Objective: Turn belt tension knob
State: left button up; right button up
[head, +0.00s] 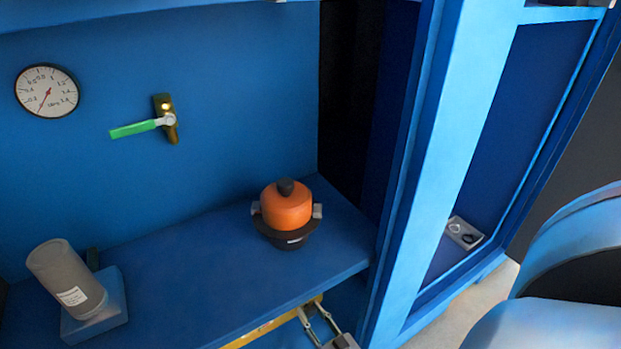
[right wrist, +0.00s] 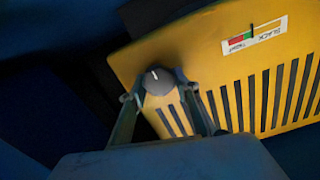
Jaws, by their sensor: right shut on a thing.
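The belt tension knob (right wrist: 159,80) is a dark round knob with a white pointer line, on a yellow slotted guard (right wrist: 205,52) in the right wrist view. My right gripper (right wrist: 158,93) has one finger on each side of the knob and is shut on it. In the head view my right gripper (head: 304,312) shows at the bottom, below the blue shelf, by the yellow guard's edge (head: 262,328). The knob itself is hidden there. My left gripper is not in view.
An orange-topped dark pot-like part (head: 286,207) stands on the blue shelf (head: 200,256). A grey cylinder (head: 62,272) stands at left. A gauge (head: 47,91) and green-handled valve (head: 140,128) are on the back wall. A blue post (head: 425,170) rises right of the shelf.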

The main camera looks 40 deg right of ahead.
jog(key=m, duration=0.3)
jog(key=shift+s+d+f+b, duration=0.1)
jog(key=shift+f+b, duration=0.05)
jog(key=shift+b, duration=0.15)
jog(key=shift+m, duration=1)
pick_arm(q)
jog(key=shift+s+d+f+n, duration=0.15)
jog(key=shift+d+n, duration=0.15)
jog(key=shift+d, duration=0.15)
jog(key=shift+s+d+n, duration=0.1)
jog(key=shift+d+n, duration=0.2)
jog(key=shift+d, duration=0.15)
pick_arm(e)
jog(key=shift+m, duration=0.3)
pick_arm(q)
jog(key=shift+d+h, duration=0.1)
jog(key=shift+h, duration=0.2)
pick_arm(e)
jog(key=o, duration=1.1)
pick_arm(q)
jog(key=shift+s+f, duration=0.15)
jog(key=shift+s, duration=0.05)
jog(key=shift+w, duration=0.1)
pick_arm(e)
jog(key=v, duration=1.1)
jog(key=shift+s, duration=0.4)
